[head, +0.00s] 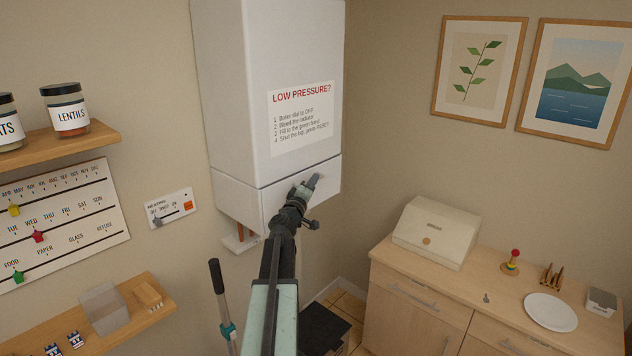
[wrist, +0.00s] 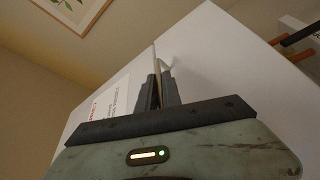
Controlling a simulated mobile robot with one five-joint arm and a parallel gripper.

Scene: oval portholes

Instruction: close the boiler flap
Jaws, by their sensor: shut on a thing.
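The white boiler (head: 238,90) hangs on the wall, with a "LOW PRESSURE?" notice (head: 301,118) on its front. The boiler flap (head: 329,180) is the lower front panel, below a dark seam. It looks about in line with the front above; I cannot tell whether a gap remains. My gripper (head: 310,185) is at the flap's front, partly covering it. In the wrist view my gripper (wrist: 158,92) is shut on a thin pale piece (wrist: 156,62) that stands out from the white surface, seemingly part of the flap. The fingers hide where they meet it.
Pipes (head: 240,236) and a small ledge show under the boiler. A wooden sideboard (head: 410,275) with a cream bread bin (head: 436,231) and a plate (head: 550,312) stands at right. Shelves with jars (head: 68,110) and small boxes (head: 104,306) are at left. A dark-handled pole (head: 217,285) stands beside my arm.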

